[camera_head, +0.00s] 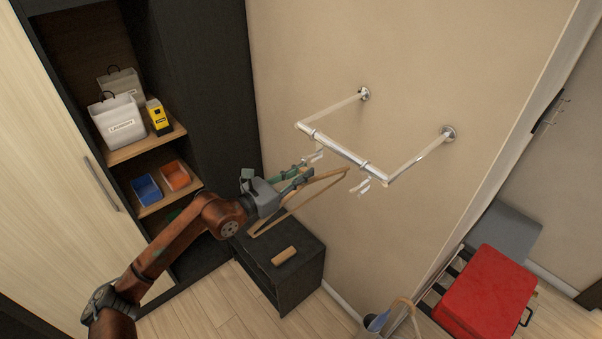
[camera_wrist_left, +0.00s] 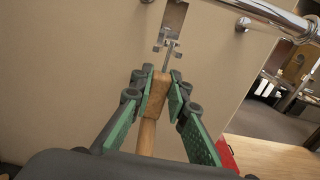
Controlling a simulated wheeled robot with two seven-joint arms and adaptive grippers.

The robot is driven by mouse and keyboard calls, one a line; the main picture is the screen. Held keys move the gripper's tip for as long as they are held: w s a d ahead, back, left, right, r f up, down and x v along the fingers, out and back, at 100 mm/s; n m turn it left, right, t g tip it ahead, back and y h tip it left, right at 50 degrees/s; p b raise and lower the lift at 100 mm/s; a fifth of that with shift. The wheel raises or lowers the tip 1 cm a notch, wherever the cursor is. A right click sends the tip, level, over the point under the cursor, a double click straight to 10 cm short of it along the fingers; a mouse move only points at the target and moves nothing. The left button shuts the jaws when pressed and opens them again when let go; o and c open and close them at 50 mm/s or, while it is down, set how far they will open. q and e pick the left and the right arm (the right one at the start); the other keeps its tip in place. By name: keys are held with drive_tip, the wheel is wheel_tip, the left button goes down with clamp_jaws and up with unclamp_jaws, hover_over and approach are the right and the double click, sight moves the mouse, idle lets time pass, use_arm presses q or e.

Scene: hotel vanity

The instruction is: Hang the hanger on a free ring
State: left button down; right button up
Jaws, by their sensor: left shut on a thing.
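My left gripper (camera_head: 305,174) is shut on the wooden hanger (camera_head: 318,191), beneath the chrome rail (camera_head: 346,153). In the wrist view the green finger pads (camera_wrist_left: 160,95) clamp the hanger's wooden neck (camera_wrist_left: 157,92). A thin metal stem rises from the neck towards a metal ring fitting (camera_wrist_left: 166,42) just beyond it; I cannot tell whether they touch. In the head view two ring fittings hang from the rail, a left one (camera_head: 314,157) near my fingers and a right one (camera_head: 364,187). Both look free of other hangers. My right gripper is not in view.
The rail stands out from a beige wall (camera_head: 300,70). Below is a black cabinet (camera_head: 291,279) with a small wooden block (camera_head: 284,255) on top. A red suitcase (camera_head: 486,292) lies at lower right.

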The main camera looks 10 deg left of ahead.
sight(313, 178)
use_arm(q)
drive_tip(key=shift+x, duration=2.3)
idle(1.1)
drive_tip(key=shift+f+b, duration=0.5)
drive_tip(key=shift+b, duration=0.2)
idle(1.0)
drive_tip(key=c, duration=1.8)
unclamp_jaws()
drive_tip(key=shift+f, duration=0.1)
